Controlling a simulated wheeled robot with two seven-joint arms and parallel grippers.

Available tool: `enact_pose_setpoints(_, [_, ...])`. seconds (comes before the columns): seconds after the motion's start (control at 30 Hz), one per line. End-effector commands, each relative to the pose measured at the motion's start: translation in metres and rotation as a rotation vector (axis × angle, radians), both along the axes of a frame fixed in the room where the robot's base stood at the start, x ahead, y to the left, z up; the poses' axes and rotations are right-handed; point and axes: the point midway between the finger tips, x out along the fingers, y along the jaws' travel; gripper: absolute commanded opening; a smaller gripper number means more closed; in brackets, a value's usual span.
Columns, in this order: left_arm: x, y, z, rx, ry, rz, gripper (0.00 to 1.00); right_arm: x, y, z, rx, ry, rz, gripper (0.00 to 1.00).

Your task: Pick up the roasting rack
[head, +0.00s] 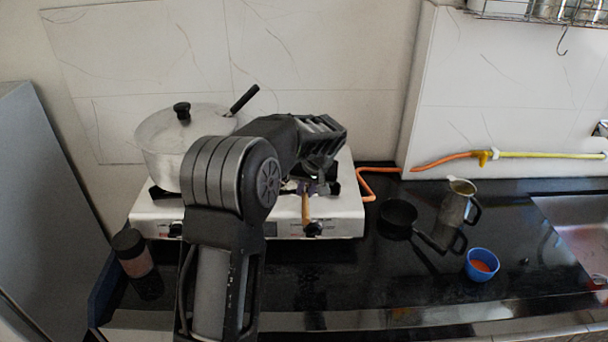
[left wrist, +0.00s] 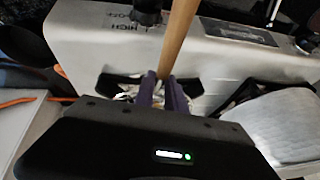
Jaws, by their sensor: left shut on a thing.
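The roasting rack's wooden handle (head: 305,208) points toward the front edge of the white gas stove, by its right knob. The handle also shows in the left wrist view (left wrist: 179,38), running up from between the fingers. My left gripper (head: 307,188) is over the right burner, mostly hidden behind my own wrist in the head view. In the left wrist view its two purple fingers (left wrist: 163,92) are shut on the rack at the base of the handle. The rest of the rack is largely hidden by the gripper. My right gripper is not in view.
A lidded metal pot (head: 165,145) stands on the left burner of the stove (head: 345,215). A small black pan (head: 398,215), a metal jug (head: 455,203) and a blue cup (head: 481,264) stand on the counter to the right. A dark-capped jar (head: 132,254) is at the left.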

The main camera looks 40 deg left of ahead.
Motion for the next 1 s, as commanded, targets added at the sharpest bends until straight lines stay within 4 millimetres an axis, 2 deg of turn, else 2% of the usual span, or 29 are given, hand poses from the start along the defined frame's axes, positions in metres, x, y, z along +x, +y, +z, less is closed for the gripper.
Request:
enact_pose_setpoints(0.37, [0.000, 0.000, 0.006, 0.001, -0.002, 0.001, 0.00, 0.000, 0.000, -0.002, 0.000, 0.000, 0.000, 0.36])
enact_pose_setpoints(0.53, [0.001, 0.000, 0.029, 0.001, -0.006, 0.000, 0.00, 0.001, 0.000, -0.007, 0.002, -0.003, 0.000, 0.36])
enact_pose_setpoints(0.8, [0.001, 0.000, 0.081, 0.000, -0.005, 0.000, 0.00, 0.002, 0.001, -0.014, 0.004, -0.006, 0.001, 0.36])
enact_pose_setpoints(1.0, [0.000, 0.000, 0.100, 0.000, -0.002, -0.001, 0.00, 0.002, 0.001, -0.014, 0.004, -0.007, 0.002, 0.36])
